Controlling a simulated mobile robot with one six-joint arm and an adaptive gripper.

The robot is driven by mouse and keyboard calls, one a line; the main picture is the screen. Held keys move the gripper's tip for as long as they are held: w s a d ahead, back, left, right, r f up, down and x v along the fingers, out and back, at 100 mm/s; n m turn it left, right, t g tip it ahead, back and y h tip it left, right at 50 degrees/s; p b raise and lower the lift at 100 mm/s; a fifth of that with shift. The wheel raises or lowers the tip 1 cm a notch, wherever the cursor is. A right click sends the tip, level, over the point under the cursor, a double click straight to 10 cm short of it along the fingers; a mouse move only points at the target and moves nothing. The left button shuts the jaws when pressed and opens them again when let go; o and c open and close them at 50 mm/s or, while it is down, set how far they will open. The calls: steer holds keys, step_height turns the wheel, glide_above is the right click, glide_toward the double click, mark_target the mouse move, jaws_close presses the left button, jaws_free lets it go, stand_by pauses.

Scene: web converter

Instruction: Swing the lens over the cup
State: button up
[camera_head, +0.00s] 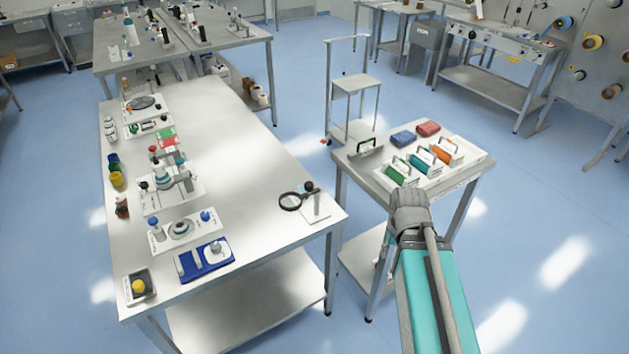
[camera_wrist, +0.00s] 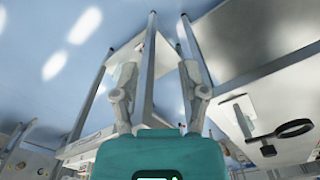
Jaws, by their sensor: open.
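The lens (camera_head: 290,201) is a dark round ring on a short arm, joined to a post on a white base plate (camera_head: 318,212) near the right edge of the long steel table. In the wrist view the lens (camera_wrist: 294,129) is at the right, well away from my gripper. My gripper (camera_wrist: 158,72) is open, its two grey fingers apart with nothing held. Small cups, blue, green and yellow (camera_head: 116,179), stand along the table's left edge. I cannot tell which is the task's cup. Nothing cup-like shows under the lens.
The long steel table (camera_head: 255,150) has bare room in its middle. Left of the lens are a blue fixture (camera_head: 190,268) and a tray (camera_head: 149,292) with a yellow item. A side table (camera_head: 466,178) with coloured blocks stands beside my arm. A metal trolley (camera_head: 352,85) stands behind.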

steer(key=shift+w+a, duration=0.15)
steer(key=shift+a, duration=0.05)
steer(key=o, duration=0.3)
steer(key=shift+w+a+f, duration=0.1)
steer(key=shift+a+f, duration=0.05)
steer(key=w+a+f+m+y+b, duration=0.5)
steer(key=w+a+m+y+b, duration=0.4)
steer(key=w+a+b, duration=0.15)
steer(key=w+r+m+t+y+b, duration=0.3)
steer(key=w+m+y+b, duration=0.5)
steer(key=w+m, duration=0.3)
steer(key=shift+w+r+y+b, duration=0.4)
steer(key=shift+w+r+b, duration=0.1)
steer(key=shift+w+r, duration=0.2)
